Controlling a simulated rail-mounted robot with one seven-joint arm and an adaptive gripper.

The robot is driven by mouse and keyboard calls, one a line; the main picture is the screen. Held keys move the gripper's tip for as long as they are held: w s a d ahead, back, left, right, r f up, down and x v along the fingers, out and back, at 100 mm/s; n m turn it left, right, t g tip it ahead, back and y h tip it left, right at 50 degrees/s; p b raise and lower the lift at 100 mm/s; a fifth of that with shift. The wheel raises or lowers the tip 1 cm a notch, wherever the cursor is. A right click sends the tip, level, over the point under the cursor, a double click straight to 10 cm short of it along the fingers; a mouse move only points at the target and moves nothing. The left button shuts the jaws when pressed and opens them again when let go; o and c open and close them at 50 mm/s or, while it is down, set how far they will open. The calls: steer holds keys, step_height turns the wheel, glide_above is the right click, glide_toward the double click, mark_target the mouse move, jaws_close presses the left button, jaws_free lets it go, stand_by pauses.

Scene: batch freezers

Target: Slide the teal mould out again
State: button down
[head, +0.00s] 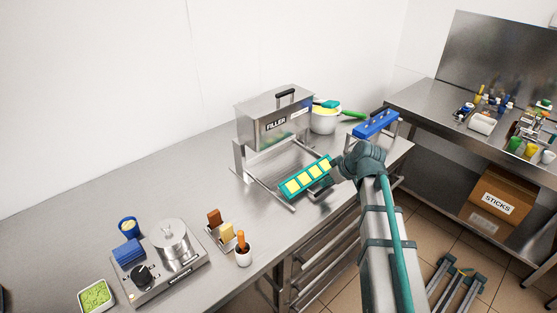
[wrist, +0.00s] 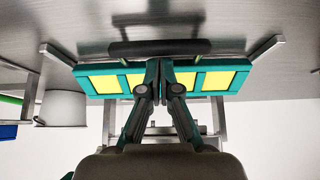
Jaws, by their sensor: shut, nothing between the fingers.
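The teal mould (head: 293,189) is a long tray with a row of yellow-filled compartments. In the head view it lies in front of the filler (head: 272,130), at the front end of the filler's rails (head: 268,186). In the wrist view the mould (wrist: 122,84) spans the middle of the picture, with a dark bar (wrist: 160,47) along its far side. My gripper (wrist: 158,64) is shut and empty, its fingers crossing in front of the mould's middle and hiding part of it. I cannot tell whether they touch it.
A white pot (head: 323,122) with a green handle and a blue rack (head: 376,125) stand right of the filler. A machine with a metal pot (head: 172,247) and small cups stand at front left. The bench left of the filler is clear.

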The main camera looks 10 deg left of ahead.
steer(key=shift+p+v, duration=1)
steer(key=shift+v, duration=1.35)
steer(key=shift+a+r, duration=0.1)
